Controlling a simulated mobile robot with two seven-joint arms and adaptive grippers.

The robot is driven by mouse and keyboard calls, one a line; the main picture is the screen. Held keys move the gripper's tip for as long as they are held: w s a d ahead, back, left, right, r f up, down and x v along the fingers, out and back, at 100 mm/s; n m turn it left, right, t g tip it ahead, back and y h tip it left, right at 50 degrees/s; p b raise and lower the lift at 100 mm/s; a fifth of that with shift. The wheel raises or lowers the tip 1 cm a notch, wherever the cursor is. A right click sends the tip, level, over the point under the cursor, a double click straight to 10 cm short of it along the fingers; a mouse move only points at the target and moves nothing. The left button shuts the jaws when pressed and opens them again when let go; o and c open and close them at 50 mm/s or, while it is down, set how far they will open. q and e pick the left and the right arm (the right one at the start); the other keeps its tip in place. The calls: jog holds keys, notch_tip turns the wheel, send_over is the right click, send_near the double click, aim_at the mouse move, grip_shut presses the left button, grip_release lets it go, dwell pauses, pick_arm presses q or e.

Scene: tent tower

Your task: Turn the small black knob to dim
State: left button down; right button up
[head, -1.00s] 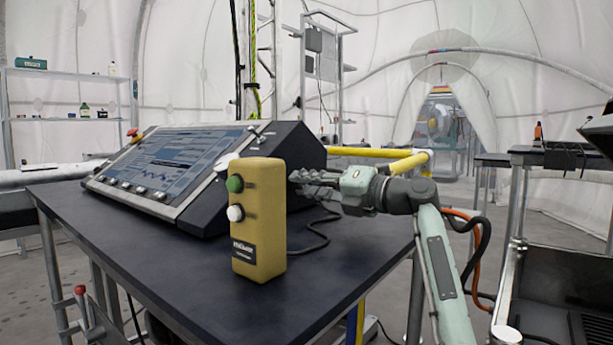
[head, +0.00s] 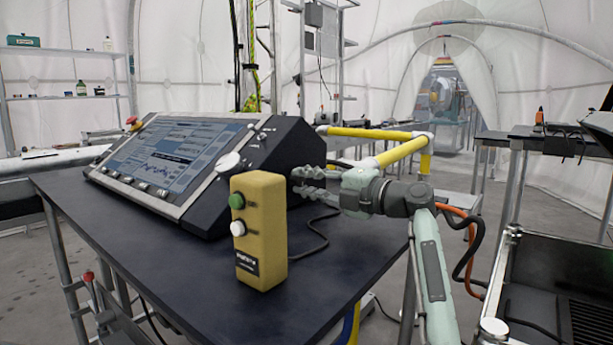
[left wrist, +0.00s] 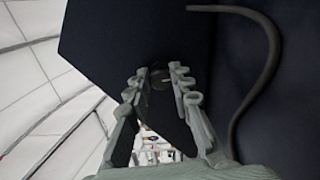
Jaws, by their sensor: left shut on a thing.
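The dark console (head: 225,165) with a tilted lit screen stands on the table. In the left wrist view, a small round black knob (left wrist: 160,77) sits on the console's dark side face, between my two ribbed fingers. My left gripper (left wrist: 158,85) is shut on this knob. In the head view my left gripper (head: 305,182) reaches from the right to the console's right side, behind the yellow box. The knob is hidden in the head view, and its marking cannot be read.
A yellow box (head: 262,245) with a green and a white button stands at the front of the dark table (head: 130,240). A black cable (head: 318,238) lies behind it. A yellow rail (head: 400,152) runs behind my gripper.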

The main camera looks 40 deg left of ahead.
pick_arm(q)
jog(key=shift+f, duration=0.1)
dwell(0.3)
jog(key=c, duration=1.3)
grip_release()
jog(key=shift+c, duration=0.2)
jog(key=d, duration=0.4)
jog(key=w+d, duration=0.1)
jog(key=d, duration=0.7)
jog(key=shift+w, duration=0.15)
